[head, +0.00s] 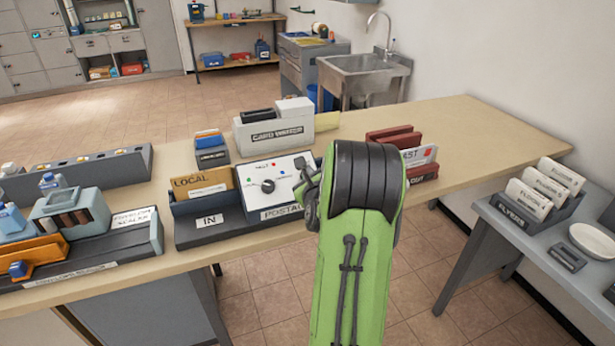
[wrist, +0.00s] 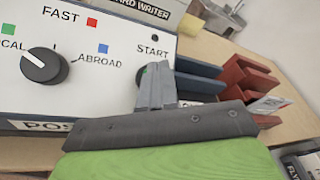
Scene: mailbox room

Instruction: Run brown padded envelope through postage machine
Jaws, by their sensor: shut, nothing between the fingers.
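The postage machine (head: 272,186) stands on the wooden counter, with a dial and colored marks on its white sloped face. In the wrist view, the dial (wrist: 45,66) sits between the LOCAL and ABROAD marks, below FAST. My gripper (wrist: 157,84) is shut and empty at the START button (wrist: 143,74), whose green edge shows behind the fingers. I cannot tell whether they touch it. My arm hides the machine's right side.
A card writer (head: 272,130) stands behind the machine. An envelope sealer station (head: 90,250) is at the left. A side table (head: 545,250) with a flyers rack is at the right. The counter's far right is clear.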

